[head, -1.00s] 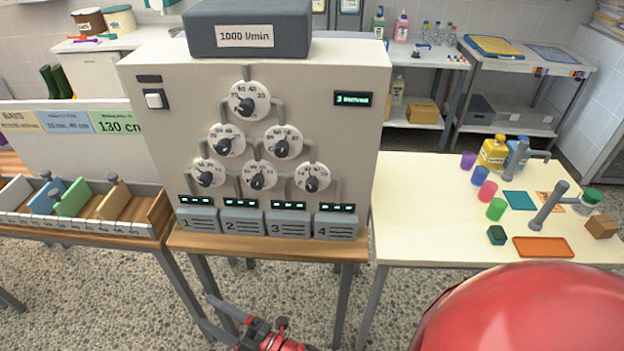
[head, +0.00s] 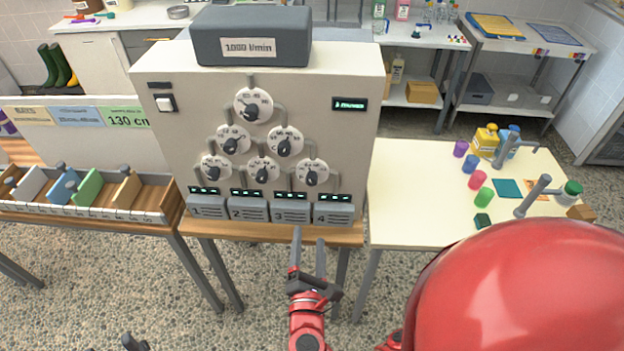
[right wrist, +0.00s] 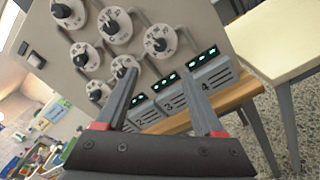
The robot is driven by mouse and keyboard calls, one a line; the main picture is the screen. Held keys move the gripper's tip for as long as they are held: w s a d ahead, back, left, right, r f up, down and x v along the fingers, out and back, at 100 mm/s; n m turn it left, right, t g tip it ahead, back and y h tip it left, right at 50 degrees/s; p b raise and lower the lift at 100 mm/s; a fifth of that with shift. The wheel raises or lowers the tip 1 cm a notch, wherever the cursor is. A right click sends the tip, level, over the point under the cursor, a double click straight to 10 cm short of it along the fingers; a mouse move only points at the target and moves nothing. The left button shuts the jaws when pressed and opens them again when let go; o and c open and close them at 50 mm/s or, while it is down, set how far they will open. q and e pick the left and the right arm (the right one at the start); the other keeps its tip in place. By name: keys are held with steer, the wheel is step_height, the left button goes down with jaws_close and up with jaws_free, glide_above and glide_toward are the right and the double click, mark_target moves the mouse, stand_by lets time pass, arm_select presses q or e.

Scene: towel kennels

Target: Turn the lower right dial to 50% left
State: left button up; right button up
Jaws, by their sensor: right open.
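The upright beige panel (head: 340,70) carries a pyramid of white dials with dark pointer knobs. The lower right dial (head: 312,173) is the right end of the bottom row; it also shows in the right wrist view (right wrist: 160,41). Its scale is too small to read surely. My right gripper (head: 308,243) is open and empty, in front of and below the panel, with fingers pointing towards it. It is apart from the dial. In the right wrist view, its fingers (right wrist: 166,100) are spread with nothing between them. A dark piece at the bottom left may be my left gripper (head: 133,343).
Numbered grey boxes (head: 291,212) with small displays sit under the dials, on a wooden table (head: 215,229). A grey box labelled 1000 l/min (head: 252,36) tops the panel. A cream table (head: 400,225) with cups stands right; a divided wooden tray (head: 150,218) stands left.

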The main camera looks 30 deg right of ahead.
mark_target(312, 183)
steer(key=p+x, duration=0.7)
steer(key=x, duration=0.9)
steer(key=shift+r+p, duration=0.1)
steer(key=shift+p, duration=0.3)
steer(key=shift+w+d, duration=0.35)
steer(key=shift+w, duration=0.3)
jaws_close()
